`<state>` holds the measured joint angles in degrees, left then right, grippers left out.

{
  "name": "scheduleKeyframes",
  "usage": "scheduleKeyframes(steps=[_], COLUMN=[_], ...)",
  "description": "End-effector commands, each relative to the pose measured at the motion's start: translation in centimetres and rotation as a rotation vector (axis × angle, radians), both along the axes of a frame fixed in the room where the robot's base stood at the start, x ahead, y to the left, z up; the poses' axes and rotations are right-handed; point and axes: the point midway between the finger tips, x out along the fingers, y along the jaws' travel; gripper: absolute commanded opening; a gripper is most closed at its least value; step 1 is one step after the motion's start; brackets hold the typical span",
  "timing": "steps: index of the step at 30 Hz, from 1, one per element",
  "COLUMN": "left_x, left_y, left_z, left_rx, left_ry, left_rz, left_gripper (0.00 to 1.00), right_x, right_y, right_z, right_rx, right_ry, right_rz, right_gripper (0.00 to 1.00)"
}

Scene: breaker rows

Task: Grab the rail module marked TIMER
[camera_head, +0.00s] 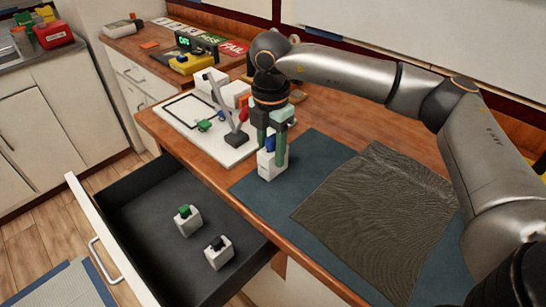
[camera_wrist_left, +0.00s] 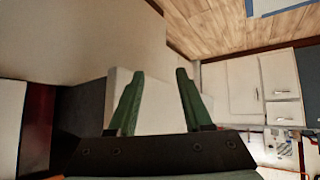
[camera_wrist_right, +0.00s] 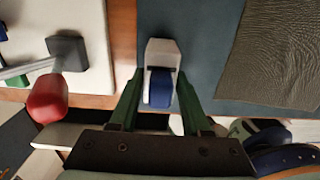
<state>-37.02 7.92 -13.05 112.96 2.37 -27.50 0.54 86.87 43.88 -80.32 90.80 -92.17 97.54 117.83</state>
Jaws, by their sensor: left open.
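A white rail module with a blue lever (camera_head: 269,163) stands upright on the blue mat near the counter's front edge. My right gripper (camera_head: 272,142) is above it, pointing down, its fingers apart. The right wrist view shows the module (camera_wrist_right: 161,52) between the open fingertips (camera_wrist_right: 160,72); contact is not clear. Two more white modules, one with a green lever (camera_head: 189,226) and one with a black lever (camera_head: 218,258), stand in the open drawer. I cannot read a TIMER mark on any module. My left gripper (camera_wrist_left: 160,72) is open and empty in its wrist view.
The open dark drawer (camera_head: 130,205) juts out below the counter. A white board (camera_head: 180,125) with a grey lever and red knob is close left of my right gripper. A dark ribbed mat (camera_head: 375,215) lies on the blue mat (camera_head: 310,155), clear of objects.

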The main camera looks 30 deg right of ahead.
Motion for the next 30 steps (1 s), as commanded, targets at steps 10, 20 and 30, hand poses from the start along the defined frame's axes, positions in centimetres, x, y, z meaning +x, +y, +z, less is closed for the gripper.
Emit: scheduleKeyframes(steps=[10, 20, 30], left_x=[0.0, 0.0, 0.0], left_y=[0.0, 0.0, 0.0], left_z=[0.0, 0.0, 0.1], left_rx=[0.001, 0.000, -0.001], left_ry=[0.000, -0.001, -0.001], left_rz=[0.001, 0.000, -0.001], left_gripper=[0.50, 0.50, 0.50], right_x=[0.0, 0.0, 0.1], right_y=[0.0, 0.0, 0.0], right_z=[0.0, 0.1, 1.4], right_rx=[0.000, 0.000, 0.002], right_ry=[0.000, -0.001, -0.003], right_rz=[0.000, 0.000, -0.001], right_gripper=[0.07, 0.00, 0.00])
